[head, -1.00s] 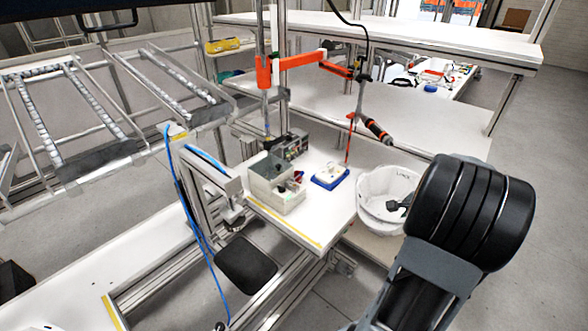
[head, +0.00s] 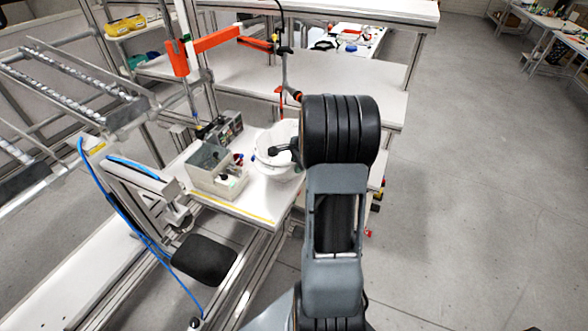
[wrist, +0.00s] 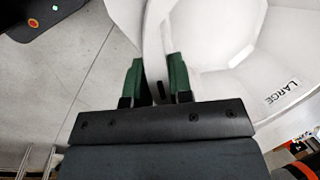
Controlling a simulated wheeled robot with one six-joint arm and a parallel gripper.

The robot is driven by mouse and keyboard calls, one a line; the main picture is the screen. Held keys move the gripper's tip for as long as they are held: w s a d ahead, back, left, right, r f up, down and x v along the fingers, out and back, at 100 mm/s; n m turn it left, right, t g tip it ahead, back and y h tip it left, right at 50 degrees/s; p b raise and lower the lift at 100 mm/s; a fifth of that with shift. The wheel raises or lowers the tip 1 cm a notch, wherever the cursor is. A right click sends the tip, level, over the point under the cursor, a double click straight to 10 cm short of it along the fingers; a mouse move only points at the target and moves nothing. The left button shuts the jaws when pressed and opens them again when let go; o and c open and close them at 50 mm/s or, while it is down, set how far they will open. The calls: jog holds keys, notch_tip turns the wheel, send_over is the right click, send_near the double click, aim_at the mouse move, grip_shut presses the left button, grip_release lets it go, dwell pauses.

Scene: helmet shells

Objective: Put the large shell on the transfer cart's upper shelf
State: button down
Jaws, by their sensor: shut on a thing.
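The large shell (head: 277,158) is a white, bowl-like helmet shell. In the head view it is partly hidden behind my arm, just left of my wrist, in front of or over the right end of the workbench. In the wrist view the large shell (wrist: 225,35) fills the upper right, with "LARGE" printed on its inside. My gripper (wrist: 158,85) has green fingers shut on the shell's white rim or strap between them. In the head view my gripper (head: 283,149) shows dark at the shell. The transfer cart cannot be made out with certainty.
The workbench (head: 245,208) carries a grey bin (head: 215,172) with small parts and a dark device. A screwdriver on an orange arm (head: 205,48) hangs above. A black stool seat (head: 205,258) stands in front. The floor (head: 480,180) to the right is open.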

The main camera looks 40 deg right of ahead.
aim_at(294, 177)
jog(key=shift+w+a+r, duration=0.1)
jog(key=shift+w, duration=0.15)
jog(key=x, duration=0.1)
jog(key=p+x, duration=0.1)
jog(key=shift+w+a+f, duration=0.15)
jog(key=shift+a+f, duration=0.1)
jog(key=shift+f, duration=0.7)
jog(key=shift+f, duration=0.15)
jog(key=c, duration=1)
grip_release()
